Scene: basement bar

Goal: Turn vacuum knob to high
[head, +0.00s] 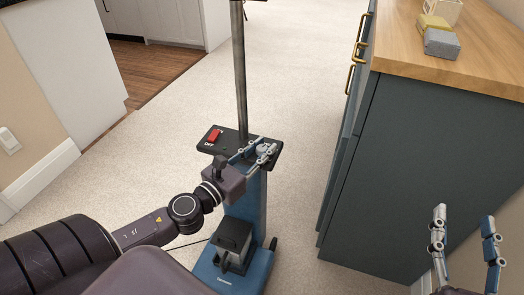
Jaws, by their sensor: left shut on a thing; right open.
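A blue upright vacuum (250,205) stands on the carpet with a grey pole handle (240,70) rising from it. Its black top panel (229,139) carries a red switch (215,136) marked OFF on the left. A round grey knob (265,149) sits on the right side of the panel. My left gripper (264,151) is at the knob, with its fingers shut around it. The fingers partly hide the knob, and I cannot read its setting. My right gripper (463,226) is open and empty at the lower right, away from the vacuum.
A dark blue cabinet (415,170) with a wooden top stands at the right, close to my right gripper. A grey block (441,43) and a yellow block (432,25) lie on its top. Open carpet (300,50) lies behind the vacuum.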

